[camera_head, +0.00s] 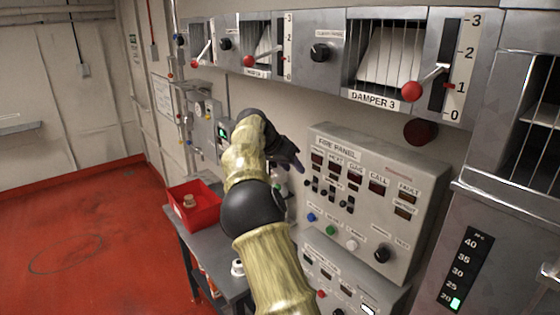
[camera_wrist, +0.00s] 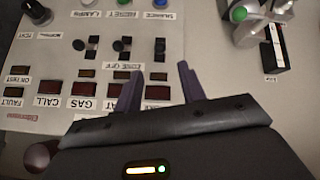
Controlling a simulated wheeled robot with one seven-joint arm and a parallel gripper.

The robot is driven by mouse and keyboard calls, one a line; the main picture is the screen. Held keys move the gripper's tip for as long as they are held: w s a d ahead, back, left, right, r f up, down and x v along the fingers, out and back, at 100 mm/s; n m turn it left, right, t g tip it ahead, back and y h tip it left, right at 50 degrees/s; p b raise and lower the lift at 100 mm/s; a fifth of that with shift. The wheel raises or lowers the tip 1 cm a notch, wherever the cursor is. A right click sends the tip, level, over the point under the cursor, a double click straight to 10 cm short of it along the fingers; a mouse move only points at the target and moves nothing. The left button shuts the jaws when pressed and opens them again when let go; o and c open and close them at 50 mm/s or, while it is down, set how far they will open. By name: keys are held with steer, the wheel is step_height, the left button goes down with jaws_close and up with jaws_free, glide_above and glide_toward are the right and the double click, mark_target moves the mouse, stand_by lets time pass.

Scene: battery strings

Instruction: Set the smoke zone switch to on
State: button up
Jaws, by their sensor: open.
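The grey fire panel (camera_head: 410,235) fills the middle right of the head view. Its small black zone switches sit in a row below the dark display windows. In the wrist view the panel (camera_wrist: 25,105) appears upside down. The smoke zone switch (camera_wrist: 160,48) is the rightmost of three there; its lever position is too small to tell. My gripper (camera_wrist: 160,80) is open and empty, its two dark fingers apart over the smoke column's windows, on the display side of that switch. In the head view my gripper (camera_head: 293,162) is at the panel's left edge, partly hidden by my arm.
Below the switches are blue (camera_head: 311,217), green (camera_head: 331,230) and white (camera_head: 351,244) buttons and a black knob (camera_head: 382,254). Damper levers with red balls (camera_head: 411,91) project above. A red bin (camera_head: 195,222) stands on the bench at left. Red floor lies open at left.

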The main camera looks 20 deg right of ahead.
steer(key=v, duration=0.6)
steer(key=shift+a+r, duration=0.15)
steer(key=shift+b, duration=0.3)
steer(key=s+d+f+n+y+b, duration=0.1)
steer(key=s+f+n+y+b, duration=0.1)
steer(key=s+f, duration=0.35)
steer(key=s+d+f+n+y+b, duration=0.1)
steer(key=s+f+n+y, duration=0.15)
steer(key=f, duration=0.55)
steer(key=s+a+f+n+y+b, duration=0.1)
steer(key=s+a+f, duration=0.3)
steer(key=s, duration=0.5)
steer(key=s+a+f+n+y+b, duration=0.1)
steer(key=s+a+f+n+b, duration=0.1)
steer(key=s+f, duration=0.5)
steer(key=s+a+f+n+y+b, duration=0.1)
steer(key=s+a+f+n, duration=0.2)
steer(key=s+a+f, duration=0.3)
steer(key=s, duration=0.4)
steer(key=shift+s+a+b, duration=0.3)
steer(key=shift+n, duration=0.25)
